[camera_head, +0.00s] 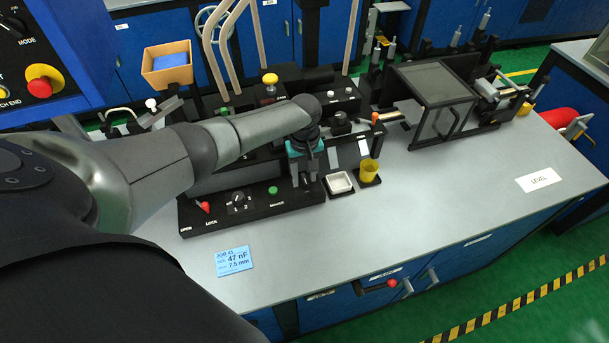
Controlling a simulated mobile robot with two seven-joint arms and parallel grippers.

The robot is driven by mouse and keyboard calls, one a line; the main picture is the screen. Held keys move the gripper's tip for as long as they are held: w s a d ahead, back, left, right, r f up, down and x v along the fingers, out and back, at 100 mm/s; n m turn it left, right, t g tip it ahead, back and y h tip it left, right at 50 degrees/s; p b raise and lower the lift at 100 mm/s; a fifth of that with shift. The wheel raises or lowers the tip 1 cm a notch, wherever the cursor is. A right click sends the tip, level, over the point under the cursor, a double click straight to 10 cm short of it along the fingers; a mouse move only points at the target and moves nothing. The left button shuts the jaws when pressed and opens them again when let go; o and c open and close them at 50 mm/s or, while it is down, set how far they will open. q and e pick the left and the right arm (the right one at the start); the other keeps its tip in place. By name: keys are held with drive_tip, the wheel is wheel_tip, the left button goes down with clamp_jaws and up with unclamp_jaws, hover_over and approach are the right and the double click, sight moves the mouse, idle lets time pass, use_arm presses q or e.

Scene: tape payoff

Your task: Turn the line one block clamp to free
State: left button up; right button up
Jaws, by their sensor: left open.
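My left gripper (304,180) points down over the right end of the black front panel (255,214), close to its green button. It is open, and I see nothing between its fingers. A black block with an orange-tipped handle (375,117) stands to the right of and behind the gripper. Its small labels are too blurred to read, so I cannot tell whether it is the line one block clamp. A red-tipped lever (205,207) sits at the panel's left end, by the words OPEN and LOCK. My left arm hides part of the machine behind it. My right gripper is not in view.
A white tray (339,183) and a yellow cup (369,171) stand just right of the gripper. A framed clear guard (436,100) stands farther right. A blue card (234,261) lies in front on the grey bench (430,200), whose front right is mostly clear.

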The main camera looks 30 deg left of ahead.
use_arm(q)
clamp_jaws()
idle(0.3)
idle(0.3)
